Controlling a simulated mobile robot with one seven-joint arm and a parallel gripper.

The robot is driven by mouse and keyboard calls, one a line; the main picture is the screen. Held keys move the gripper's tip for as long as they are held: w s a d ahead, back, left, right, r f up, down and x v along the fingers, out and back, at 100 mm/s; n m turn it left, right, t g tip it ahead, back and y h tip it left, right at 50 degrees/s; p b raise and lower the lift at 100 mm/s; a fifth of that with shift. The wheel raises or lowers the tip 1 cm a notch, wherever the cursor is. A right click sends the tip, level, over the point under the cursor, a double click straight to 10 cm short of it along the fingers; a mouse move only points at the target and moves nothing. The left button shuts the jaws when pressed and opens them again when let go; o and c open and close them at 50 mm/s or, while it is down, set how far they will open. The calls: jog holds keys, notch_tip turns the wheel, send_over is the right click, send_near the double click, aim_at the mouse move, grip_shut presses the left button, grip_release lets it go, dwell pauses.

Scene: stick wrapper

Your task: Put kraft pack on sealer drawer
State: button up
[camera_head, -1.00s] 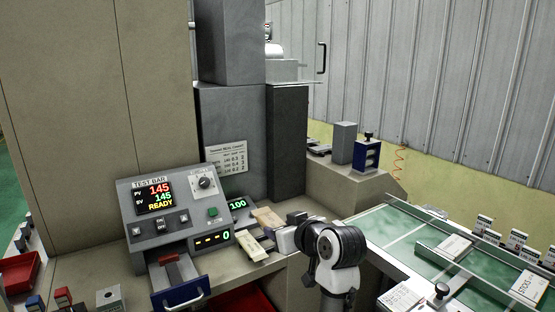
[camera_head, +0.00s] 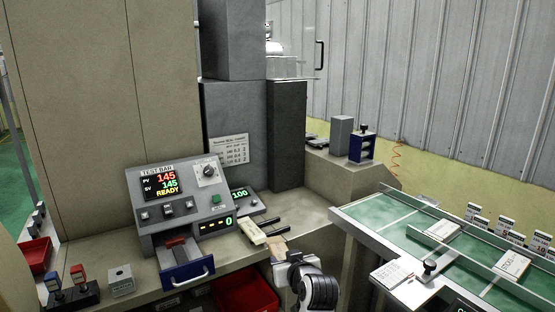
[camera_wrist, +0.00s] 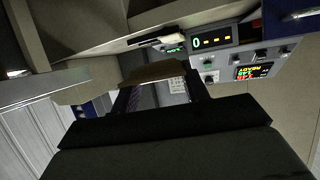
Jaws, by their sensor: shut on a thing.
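The kraft pack is a flat brown packet with a whitish printed label. In the wrist view the pack (camera_wrist: 160,72) sits between the dark fingers of my gripper (camera_wrist: 163,92), which is shut on it. In the head view my gripper (camera_head: 291,262) is low, right of centre, and partly hides the pack (camera_head: 288,271). The sealer (camera_head: 180,205) stands to its left, its screen showing 145, 145 and READY. Its drawer (camera_head: 188,272), with a blue front and pale handle, is pulled out below a red block (camera_head: 175,243). The gripper is apart from the drawer, to its right.
Two dark rails (camera_head: 268,229) and a cream piece (camera_head: 252,231) lie beside the sealer, left of and behind my gripper. A red bin (camera_head: 247,292) is below the counter edge. A green conveyor table (camera_head: 400,228) stands to the right. Small stamps (camera_head: 68,287) are at the front left.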

notch_tip(320, 180, down, 19)
jog(key=s+m+h+b, duration=0.2)
jog(key=h, duration=0.1)
jog(key=s+a+f, duration=0.1)
jog(key=s+f, duration=0.4)
jog(key=f, duration=0.3)
jog(key=s+a+f+m+h+b, duration=0.1)
jog(key=s+f, duration=0.4)
jog(key=f, duration=0.4)
jog(key=shift+s+m+t, duration=0.2)
jog(key=shift+m+t, duration=0.1)
